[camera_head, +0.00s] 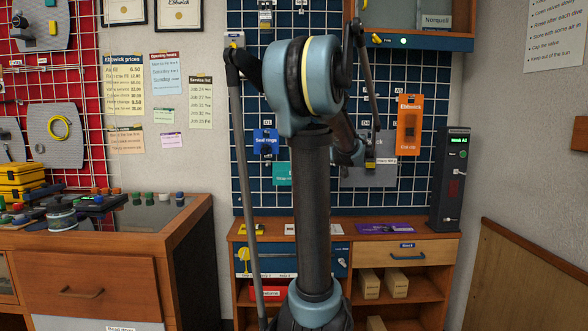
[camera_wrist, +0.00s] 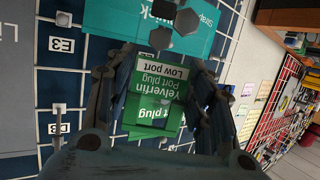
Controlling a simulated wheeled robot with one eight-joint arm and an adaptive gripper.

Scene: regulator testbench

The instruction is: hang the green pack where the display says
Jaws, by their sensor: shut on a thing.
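The green pack (camera_wrist: 150,108), printed "Yelverlin Port plug" with a white "Low port" strip, is between the fingers of my gripper (camera_wrist: 150,78) in the wrist view. The gripper is shut on it, close in front of the blue grid panel. I cannot tell whether the pack touches a hook. In the head view my arm hides the pack and most of the gripper. The display (camera_head: 458,140) is a small green-lit screen on a dark upright unit at the right; its tiny text seems to end in "A2".
A teal pack (camera_wrist: 125,18) hangs just beyond the green one, near grey peg ends (camera_wrist: 160,38). Labels E3 (camera_wrist: 61,44) and D3 (camera_wrist: 58,128) mark the panel. Blue (camera_head: 265,141) and orange (camera_head: 409,124) packs hang there too. A wooden cabinet (camera_head: 440,243) stands below.

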